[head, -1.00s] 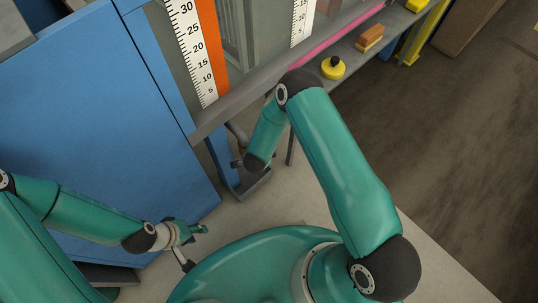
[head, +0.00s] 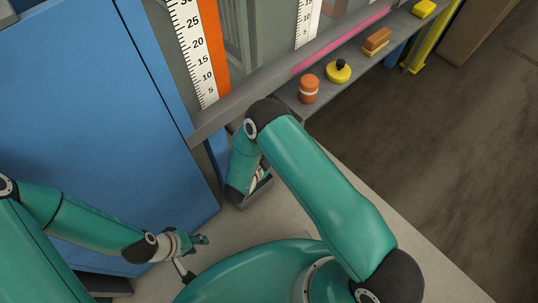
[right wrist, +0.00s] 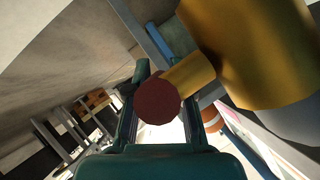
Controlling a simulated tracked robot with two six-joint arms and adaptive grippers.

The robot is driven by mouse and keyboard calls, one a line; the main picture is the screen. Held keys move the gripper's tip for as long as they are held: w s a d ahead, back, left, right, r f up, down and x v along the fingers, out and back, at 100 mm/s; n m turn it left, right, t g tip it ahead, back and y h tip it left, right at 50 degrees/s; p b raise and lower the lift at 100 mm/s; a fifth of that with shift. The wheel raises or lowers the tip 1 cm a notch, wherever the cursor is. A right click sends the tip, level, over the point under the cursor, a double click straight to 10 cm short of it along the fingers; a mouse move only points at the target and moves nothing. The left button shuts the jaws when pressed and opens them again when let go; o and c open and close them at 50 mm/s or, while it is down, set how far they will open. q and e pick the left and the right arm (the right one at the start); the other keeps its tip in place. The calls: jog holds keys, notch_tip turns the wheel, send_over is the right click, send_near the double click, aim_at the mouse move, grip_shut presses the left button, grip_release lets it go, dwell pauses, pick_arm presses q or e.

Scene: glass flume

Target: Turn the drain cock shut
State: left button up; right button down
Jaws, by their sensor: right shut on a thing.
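The drain cock shows in the right wrist view as a thick brass-yellow body (right wrist: 265,50) with a short brass stub (right wrist: 190,76) that ends in a dark red round face (right wrist: 158,102). My right gripper (right wrist: 165,98) has its teal fingers on either side of this red end and is shut on it. The turning angle of the cock cannot be told. In the head view my right forearm hides the cock and most of the right gripper, low beside the flume's end. My left gripper (head: 194,256) is empty, its fingers apart, low in front of the blue panel.
The blue panel (head: 80,130) fills the left. The glass flume's grey lower rail (head: 240,108) runs above my right wrist. On a ledge stand an orange jar (head: 309,90), a yellow disc with black knob (head: 338,74), an orange-brown block (head: 377,40) and a yellow block (head: 424,8).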

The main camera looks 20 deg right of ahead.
jog(key=shift+a+r, duration=0.1)
dwell(0.3)
jog(key=c, duration=1)
grip_release()
jog(key=shift+s, duration=0.1)
jog(key=v, duration=0.7)
jog(key=shift+s+a, duration=0.1)
jog(key=shift+a, duration=0.1)
